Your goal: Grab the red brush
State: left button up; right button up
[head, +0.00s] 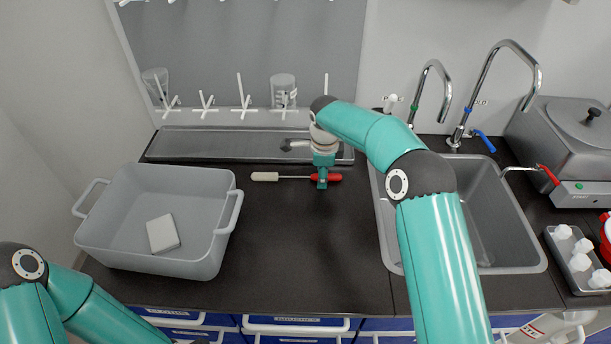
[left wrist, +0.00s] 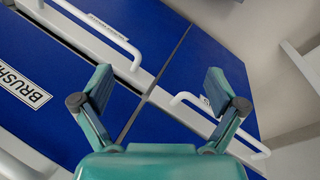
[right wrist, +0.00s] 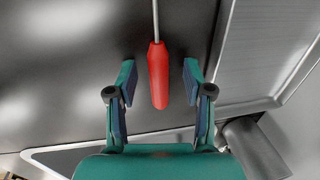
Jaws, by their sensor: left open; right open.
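The red brush lies on the dark counter in front of the drying rack's tray. Its red handle (head: 333,177) is at the right and its pale bristle head (head: 265,176) at the left, joined by a thin rod. My right gripper (head: 322,182) is over the handle in the head view. In the right wrist view the red handle (right wrist: 158,75) lies between the two open fingers of my right gripper (right wrist: 159,82), with a gap on each side. My left gripper (left wrist: 158,88) is open and empty, facing blue drawer fronts.
A grey bin (head: 200,255) with a white block (head: 162,233) stands at the left. A sink (head: 470,225) with taps is at the right. A grey tray (head: 225,145) runs along the back wall under a peg rack. The middle of the counter is clear.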

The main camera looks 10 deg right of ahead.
jog(key=shift+c, duration=0.4)
grip_shut()
jog(key=shift+r, duration=0.1)
